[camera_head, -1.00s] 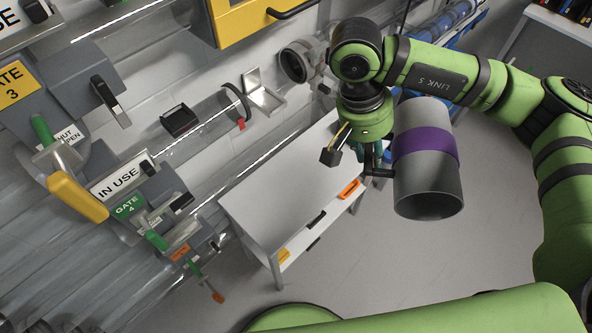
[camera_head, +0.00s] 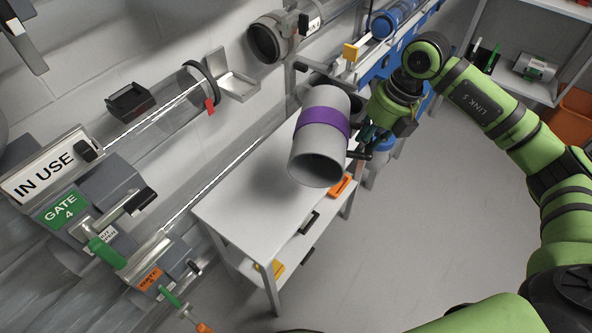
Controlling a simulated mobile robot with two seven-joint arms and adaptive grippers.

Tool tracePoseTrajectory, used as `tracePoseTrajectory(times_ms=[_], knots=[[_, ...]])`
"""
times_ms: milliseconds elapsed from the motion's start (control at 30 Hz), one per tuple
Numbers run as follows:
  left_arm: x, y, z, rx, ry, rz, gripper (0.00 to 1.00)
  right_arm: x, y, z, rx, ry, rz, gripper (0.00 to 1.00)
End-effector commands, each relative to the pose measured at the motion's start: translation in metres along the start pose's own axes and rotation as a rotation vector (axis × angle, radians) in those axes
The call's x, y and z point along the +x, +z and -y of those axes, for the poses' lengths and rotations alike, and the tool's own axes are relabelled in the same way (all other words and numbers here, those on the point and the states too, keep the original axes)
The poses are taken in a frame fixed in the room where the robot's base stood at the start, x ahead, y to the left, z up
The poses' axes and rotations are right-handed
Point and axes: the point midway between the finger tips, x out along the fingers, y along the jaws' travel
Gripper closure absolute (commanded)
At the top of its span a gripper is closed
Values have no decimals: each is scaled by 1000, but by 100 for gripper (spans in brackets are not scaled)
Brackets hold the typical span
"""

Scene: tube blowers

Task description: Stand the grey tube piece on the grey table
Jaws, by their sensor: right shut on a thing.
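The grey tube piece (camera_head: 317,166) with a purple band is in the middle of the view, tilted, with its open end toward me. My right gripper (camera_head: 366,136) is shut on it from its right side. The grey table (camera_head: 238,208) is below and behind the tube piece. A soft shadow lies on its top to the left of the tube piece, which appears held above the top. The fingertips are partly hidden. My left gripper is not in view.
A clear pipe with a black ring (camera_head: 201,82) and an open pipe end (camera_head: 265,42) run along the wall behind the table. Gate 4 (camera_head: 63,204) with its "IN USE" sign is at left. An orange handle (camera_head: 340,185) is at the table's front edge. The left tabletop is clear.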

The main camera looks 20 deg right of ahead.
Motion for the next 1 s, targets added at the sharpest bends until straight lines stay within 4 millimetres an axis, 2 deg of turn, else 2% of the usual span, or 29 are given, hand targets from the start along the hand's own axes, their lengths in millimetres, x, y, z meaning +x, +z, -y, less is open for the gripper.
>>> tracePoseTrajectory(times_ms=[33,200,367,567,800,1000], knots=[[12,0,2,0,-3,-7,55,9,4,7,95,2,30,100],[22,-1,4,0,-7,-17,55,15,16,19,346,0,97,100],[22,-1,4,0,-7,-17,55,20,19,18,431,0,117,100],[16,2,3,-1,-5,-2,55,52,14,-15,435,1,113,100],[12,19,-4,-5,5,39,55,95,9,-56,434,-1,115,100],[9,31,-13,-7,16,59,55,112,9,-70,435,-1,118,100]])
